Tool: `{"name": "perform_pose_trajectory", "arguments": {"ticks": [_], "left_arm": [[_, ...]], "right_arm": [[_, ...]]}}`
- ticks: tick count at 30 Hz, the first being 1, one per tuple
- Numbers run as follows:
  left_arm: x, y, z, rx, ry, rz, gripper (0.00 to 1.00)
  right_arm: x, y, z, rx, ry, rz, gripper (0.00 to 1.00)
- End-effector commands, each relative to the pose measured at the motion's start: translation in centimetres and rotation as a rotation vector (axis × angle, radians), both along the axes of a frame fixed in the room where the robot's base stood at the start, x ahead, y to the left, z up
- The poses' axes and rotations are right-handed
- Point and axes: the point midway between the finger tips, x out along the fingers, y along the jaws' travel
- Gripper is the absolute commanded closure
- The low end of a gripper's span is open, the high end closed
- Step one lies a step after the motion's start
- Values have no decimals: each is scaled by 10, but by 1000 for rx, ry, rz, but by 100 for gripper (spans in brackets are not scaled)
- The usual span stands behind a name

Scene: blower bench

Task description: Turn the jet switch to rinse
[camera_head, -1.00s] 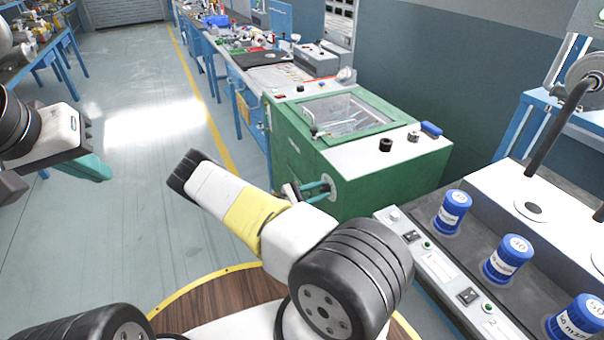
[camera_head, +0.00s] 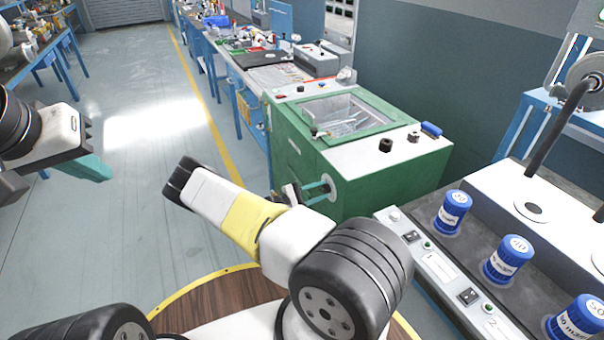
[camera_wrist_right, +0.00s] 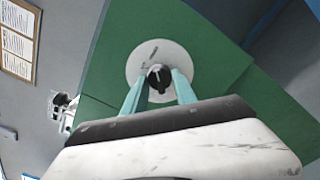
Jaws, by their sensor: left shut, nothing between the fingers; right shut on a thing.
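The green blower bench cabinet (camera_head: 300,165) stands in the middle of the head view, with a windowed lid on top. On its side a round pale plate (camera_wrist_right: 140,62) carries a small black switch knob (camera_wrist_right: 159,77) with a white mark, seen in the right wrist view. My right gripper (camera_wrist_right: 158,82) has its teal fingers on either side of the knob and is shut on it. In the head view my right gripper (camera_head: 328,188) reaches to the plate, partly hidden by my wrist. My left gripper (camera_head: 100,170) is shut and empty over the floor at the left.
Black knobs (camera_head: 386,145) and a blue item (camera_head: 431,129) sit on the cabinet's white top. A grey bench with blue-capped jars (camera_head: 453,210) stands at the right, close to the cabinet. A posted board (camera_wrist_right: 18,35) hangs on the wall.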

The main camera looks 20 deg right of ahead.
Motion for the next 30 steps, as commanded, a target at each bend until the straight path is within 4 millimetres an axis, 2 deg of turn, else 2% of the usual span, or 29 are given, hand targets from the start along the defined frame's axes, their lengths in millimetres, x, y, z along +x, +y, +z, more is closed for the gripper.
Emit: {"name": "perform_pose_trajectory", "arguments": {"ticks": [4, 5, 8, 19, 30], "left_arm": [[0, 0, 0, 0, 0, 0, 100], [0, 0, 0, 0, 0, 0, 100], [0, 0, 0, 0, 0, 0, 100], [0, 0, 0, 0, 0, 0, 100], [0, 0, 0, 0, 0, 0, 100]], "right_arm": [[1, 0, 0, 0, -1, 1, 100], [1, 0, 0, 0, -1, 1, 63], [1, 0, 0, 0, -1, 1, 45], [0, 5, 0, 1, 0, 1, 45], [-3, 62, 0, 2, -1, 4, 45]]}}
